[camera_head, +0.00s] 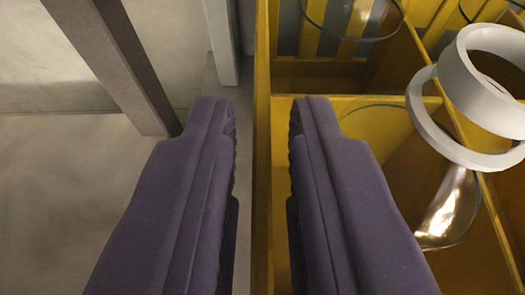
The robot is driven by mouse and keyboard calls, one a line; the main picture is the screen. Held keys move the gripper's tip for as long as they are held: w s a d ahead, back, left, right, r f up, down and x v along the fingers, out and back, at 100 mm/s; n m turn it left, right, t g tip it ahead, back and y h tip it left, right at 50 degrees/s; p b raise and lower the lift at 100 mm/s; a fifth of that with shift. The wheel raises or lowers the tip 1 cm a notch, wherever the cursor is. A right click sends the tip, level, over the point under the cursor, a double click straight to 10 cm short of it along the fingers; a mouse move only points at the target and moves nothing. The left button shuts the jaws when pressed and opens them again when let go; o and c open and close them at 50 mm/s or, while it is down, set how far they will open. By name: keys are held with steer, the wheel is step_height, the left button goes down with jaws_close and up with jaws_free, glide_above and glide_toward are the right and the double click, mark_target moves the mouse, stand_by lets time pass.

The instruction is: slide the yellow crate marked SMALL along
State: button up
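A yellow crate (262,60) with inner dividers fills the right half of the view. No SMALL marking shows on the parts in view. My gripper (263,118) is open, its two dark purple fingers pointing up the picture. The crate's left wall runs between the fingers, the left finger outside the crate and the right finger over its inside. A gap shows on both sides of the wall, so the fingers do not appear to grip it. The fingers hide part of the crate's near compartment.
Two white rings (489,85) overlap at the right, above or in the crate. Clear round pieces (455,210) lie in its compartments. A grey post (115,60) and a lighter upright (221,40) stand left of the crate. Bare grey floor (60,200) lies at far left.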

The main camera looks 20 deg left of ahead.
steer(key=shift+w+a+f, duration=0.15)
steer(key=shift+w, duration=0.2)
steer(key=shift+c, duration=0.2)
jaws_close()
stand_by(1.1)
